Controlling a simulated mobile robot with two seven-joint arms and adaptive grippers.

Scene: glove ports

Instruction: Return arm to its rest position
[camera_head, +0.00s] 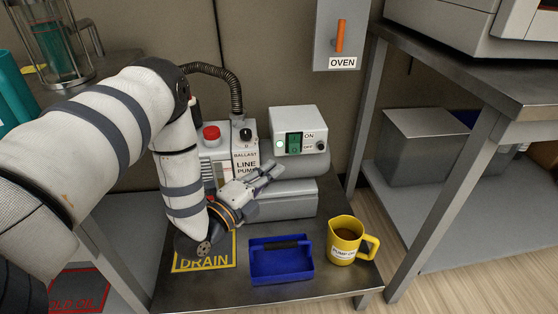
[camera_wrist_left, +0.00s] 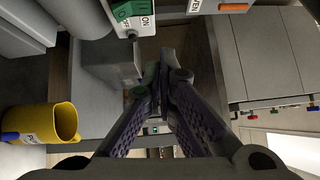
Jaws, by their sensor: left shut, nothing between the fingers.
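My left arm (camera_head: 185,170) comes in from the left, wrapped in a white sleeve with grey bands. Its gripper (camera_head: 276,169) is shut and empty, in front of the line pump (camera_head: 217,158) and just below the ON/OFF switch box (camera_head: 298,132). In the left wrist view the gripper fingers (camera_wrist_left: 165,62) meet at their tips with nothing between them. The green switch (camera_wrist_left: 133,9) shows at the top of that view. My right gripper is in neither view.
A blue tray (camera_head: 282,277) and a yellow mug (camera_head: 344,240) with dark liquid stand on the metal table (camera_head: 215,294) beside the yellow DRAIN marking (camera_head: 205,263). The OVEN switch (camera_head: 340,36) is on the wall. A higher metal bench (camera_head: 480,70) stands at right.

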